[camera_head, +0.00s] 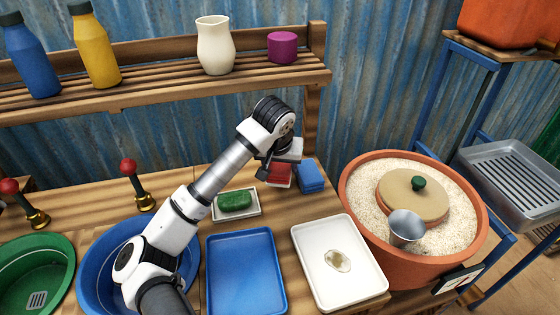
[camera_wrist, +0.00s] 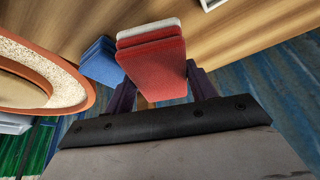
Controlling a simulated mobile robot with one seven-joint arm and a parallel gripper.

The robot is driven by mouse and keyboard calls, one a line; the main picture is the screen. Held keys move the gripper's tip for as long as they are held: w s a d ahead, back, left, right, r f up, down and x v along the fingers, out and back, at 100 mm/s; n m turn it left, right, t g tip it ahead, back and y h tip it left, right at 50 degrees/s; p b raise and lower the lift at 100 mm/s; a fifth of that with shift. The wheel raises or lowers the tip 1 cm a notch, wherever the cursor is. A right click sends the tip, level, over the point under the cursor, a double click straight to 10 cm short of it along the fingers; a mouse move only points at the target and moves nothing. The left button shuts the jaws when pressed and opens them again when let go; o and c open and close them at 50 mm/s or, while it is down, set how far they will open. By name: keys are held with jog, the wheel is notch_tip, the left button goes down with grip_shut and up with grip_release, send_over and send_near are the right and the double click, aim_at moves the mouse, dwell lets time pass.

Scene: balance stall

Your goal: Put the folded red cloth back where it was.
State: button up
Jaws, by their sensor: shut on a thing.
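The folded red cloth (camera_wrist: 155,68) is between the two dark fingers of my gripper (camera_wrist: 160,80) in the wrist view. In the head view the red cloth (camera_head: 279,176) shows just below my gripper (camera_head: 278,164), near the back of the wooden counter. My gripper is shut on it. A folded blue stack (camera_head: 310,177) is close to the right.
A green sponge on a small dish (camera_head: 237,204) is to the left. In front are a blue tray (camera_head: 246,285) and a white tray (camera_head: 312,284) with a stain. A large terracotta bowl of grain (camera_head: 470,235) stands right. A shelf (camera_head: 180,92) runs behind.

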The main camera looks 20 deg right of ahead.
jog(key=shift+f+b, duration=0.3)
jog(key=shift+b, duration=0.15)
jog(key=o, duration=1)
jog(key=shift+r, duration=0.1)
jog(key=shift+c, duration=0.2)
jog(key=shift+r+p, duration=0.45)
jog(key=b+v, duration=0.1)
jog(key=v, duration=1)
jog(key=shift+s+r+b, duration=0.2)
jog(key=shift+s+b, duration=0.1)
jog(key=shift+b, duration=0.1)
